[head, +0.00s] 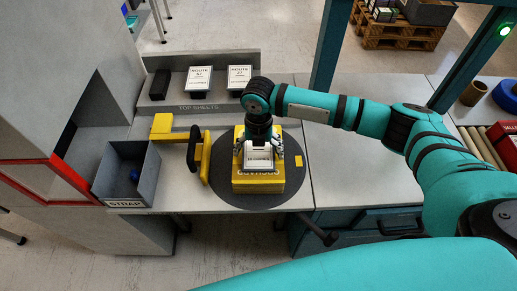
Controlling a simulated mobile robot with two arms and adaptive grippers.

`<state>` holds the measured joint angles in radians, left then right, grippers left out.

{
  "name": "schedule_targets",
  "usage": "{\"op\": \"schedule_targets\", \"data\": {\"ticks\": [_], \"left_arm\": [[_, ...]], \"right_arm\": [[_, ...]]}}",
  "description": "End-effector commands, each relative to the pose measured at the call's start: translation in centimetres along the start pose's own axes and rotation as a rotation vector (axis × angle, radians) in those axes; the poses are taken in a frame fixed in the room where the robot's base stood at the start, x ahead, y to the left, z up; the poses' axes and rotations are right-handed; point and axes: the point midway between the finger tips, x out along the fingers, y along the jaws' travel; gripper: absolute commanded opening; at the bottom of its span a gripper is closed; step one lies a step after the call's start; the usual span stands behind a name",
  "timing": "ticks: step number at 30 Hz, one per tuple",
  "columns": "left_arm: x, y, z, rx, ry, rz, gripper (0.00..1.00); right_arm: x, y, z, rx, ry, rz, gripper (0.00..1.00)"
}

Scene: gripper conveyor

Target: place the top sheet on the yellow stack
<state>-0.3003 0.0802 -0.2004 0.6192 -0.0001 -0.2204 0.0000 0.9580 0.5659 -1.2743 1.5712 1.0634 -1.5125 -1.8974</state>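The yellow stack (258,183) sits on a dark round turntable in the middle of the bench. A white top sheet (259,157) with printed text is at its top, directly under my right gripper (259,152). The gripper points down, with a finger showing at each side of the sheet. I cannot tell whether the fingers press on the sheet, or whether it rests fully on the stack. Two other white sheets, (199,78) and (239,77), stand in the rack labelled TOP SHEETS (199,107). My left gripper is not in view.
A black block (160,85) stands at the rack's left. A yellow and black tool (198,155) stands close left of the turntable (296,185). A grey bin labelled STRAP (128,188) holds a small blue item. A teal post (330,45) rises behind my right arm.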

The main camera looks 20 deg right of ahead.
Motion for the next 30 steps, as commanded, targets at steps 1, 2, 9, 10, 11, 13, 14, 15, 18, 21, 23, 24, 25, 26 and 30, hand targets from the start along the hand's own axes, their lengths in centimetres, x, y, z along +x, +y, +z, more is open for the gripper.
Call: {"op": "schedule_targets", "data": {"ticks": [1,2,9,10,11,13,14,15,18,21,23,24,25,26,30], "left_arm": [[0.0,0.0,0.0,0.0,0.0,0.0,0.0],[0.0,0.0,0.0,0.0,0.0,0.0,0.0],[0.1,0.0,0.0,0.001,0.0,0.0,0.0],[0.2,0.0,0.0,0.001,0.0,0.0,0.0],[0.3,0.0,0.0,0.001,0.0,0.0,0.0],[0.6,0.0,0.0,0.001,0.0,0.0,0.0],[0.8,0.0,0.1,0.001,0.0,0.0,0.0],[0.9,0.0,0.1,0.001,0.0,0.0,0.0],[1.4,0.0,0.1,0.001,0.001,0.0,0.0],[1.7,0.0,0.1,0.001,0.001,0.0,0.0],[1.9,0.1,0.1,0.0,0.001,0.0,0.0],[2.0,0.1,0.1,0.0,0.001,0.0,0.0],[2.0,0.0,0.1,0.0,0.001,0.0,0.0],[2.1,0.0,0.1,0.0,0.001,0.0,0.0],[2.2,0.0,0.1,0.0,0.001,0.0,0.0]], "right_arm": [[0.0,0.0,0.0,0.0,0.0,0.0,1.0],[0.0,0.0,0.0,0.0,0.0,0.0,1.0],[-0.7,0.1,0.1,0.0,-0.002,0.002,1.0],[-1.0,0.1,0.1,0.0,-0.003,0.003,1.0],[-1.4,0.1,0.1,0.0,-0.003,0.004,1.0],[-2.6,0.1,0.1,-0.001,-0.004,0.004,1.0],[-3.2,0.1,0.1,-0.001,-0.005,0.003,1.0],[-4.1,0.1,0.1,-0.001,-0.005,0.005,1.0],[-6.4,0.1,0.1,0.0,-0.005,0.004,1.0],[-8.5,0.1,0.1,0.0,-0.004,0.003,1.0],[-9.5,0.1,0.1,0.0,-0.004,0.002,1.0],[-10.2,0.1,0.1,-0.001,-0.003,0.003,1.0],[-10.6,0.1,0.1,0.0,-0.002,0.002,1.0],[-10.9,0.1,0.1,0.001,-0.002,0.002,1.0],[-12.1,0.0,0.1,0.001,0.0,0.001,1.0]]}}
